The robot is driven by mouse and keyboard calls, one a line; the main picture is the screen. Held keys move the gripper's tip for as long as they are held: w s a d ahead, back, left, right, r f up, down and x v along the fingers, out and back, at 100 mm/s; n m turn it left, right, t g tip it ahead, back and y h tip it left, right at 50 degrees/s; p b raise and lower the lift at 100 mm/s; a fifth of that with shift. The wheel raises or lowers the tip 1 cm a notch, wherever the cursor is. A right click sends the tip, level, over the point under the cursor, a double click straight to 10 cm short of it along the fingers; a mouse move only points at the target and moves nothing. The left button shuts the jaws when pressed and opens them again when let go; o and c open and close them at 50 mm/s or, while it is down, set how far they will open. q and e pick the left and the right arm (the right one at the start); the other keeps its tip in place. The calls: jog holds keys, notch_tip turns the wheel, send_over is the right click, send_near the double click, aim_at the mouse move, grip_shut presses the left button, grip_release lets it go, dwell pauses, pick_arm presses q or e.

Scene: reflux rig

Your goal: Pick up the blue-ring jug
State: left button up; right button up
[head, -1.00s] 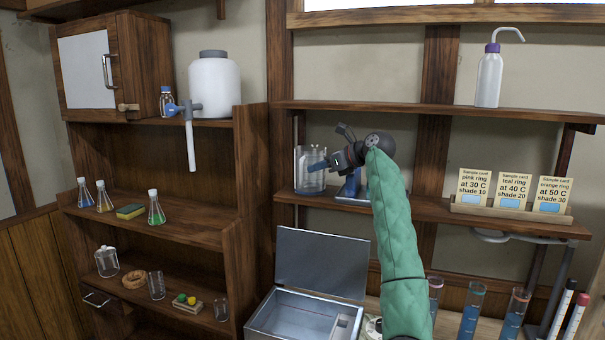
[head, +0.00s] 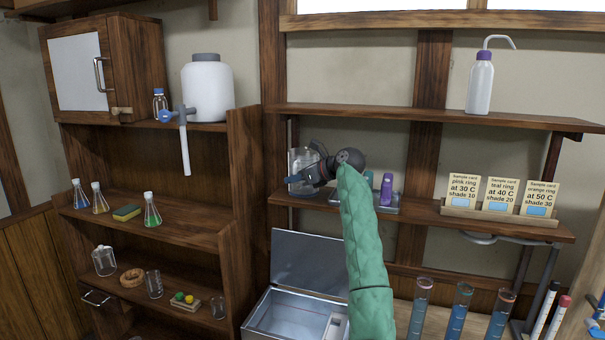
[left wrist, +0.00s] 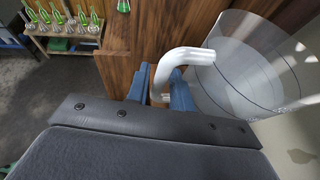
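A clear glass jug (head: 302,162) stands at the left end of the middle shelf, partly hidden by my left gripper (head: 296,181). In the left wrist view the jug (left wrist: 245,70) is at the upper right, with thin dark lines around its wall; no blue ring is clear to me. Its white handle (left wrist: 182,58) reaches between the blue fingers of my left gripper (left wrist: 160,88). The fingers are apart on either side of the handle, with a small gap showing beside it. My right gripper is not in view.
A tray (head: 388,207) with a purple bottle (head: 386,188) stands right of the jug, partly behind my arm. Below is an open metal box (head: 290,312). Sample cards (head: 500,195) stand on the shelf's right. A wooden upright (head: 246,170) is close left of the jug.

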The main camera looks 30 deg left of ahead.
pick_arm(q)
jog(key=shift+c, duration=0.2)
grip_shut()
jog(key=shift+r, duration=0.1)
dwell(1.3)
